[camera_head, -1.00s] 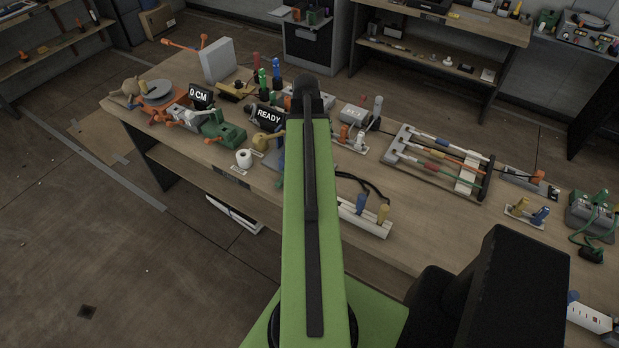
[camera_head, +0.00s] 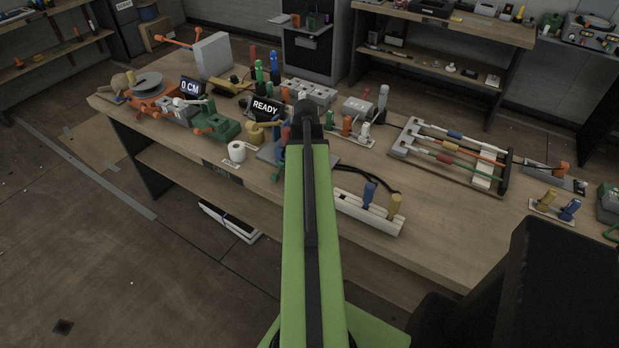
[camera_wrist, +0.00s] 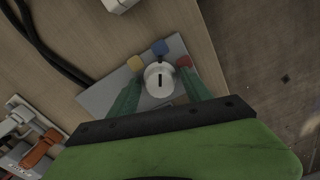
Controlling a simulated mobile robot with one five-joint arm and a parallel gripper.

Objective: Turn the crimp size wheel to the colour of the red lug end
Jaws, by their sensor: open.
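The size wheel (camera_wrist: 159,80) is a white round knob with a dark mark, on a grey plate (camera_wrist: 98,97). Yellow (camera_wrist: 135,63), blue (camera_wrist: 160,47) and red (camera_wrist: 184,61) patches lie around its far side. The dark mark lines up roughly with the blue patch. My gripper (camera_wrist: 161,88) is open, its green fingers on either side of the wheel; I cannot tell whether they touch it. In the head view the plate (camera_head: 268,153) is partly hidden behind my arm. I cannot pick out the red lug end with certainty.
A READY display (camera_head: 265,109) stands behind the plate, and a white roll (camera_head: 237,151) sits to its left. A white strip with blue and yellow pegs (camera_head: 366,212) lies to the right. A cable rack (camera_head: 452,160) stands further right. The bench between is partly clear.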

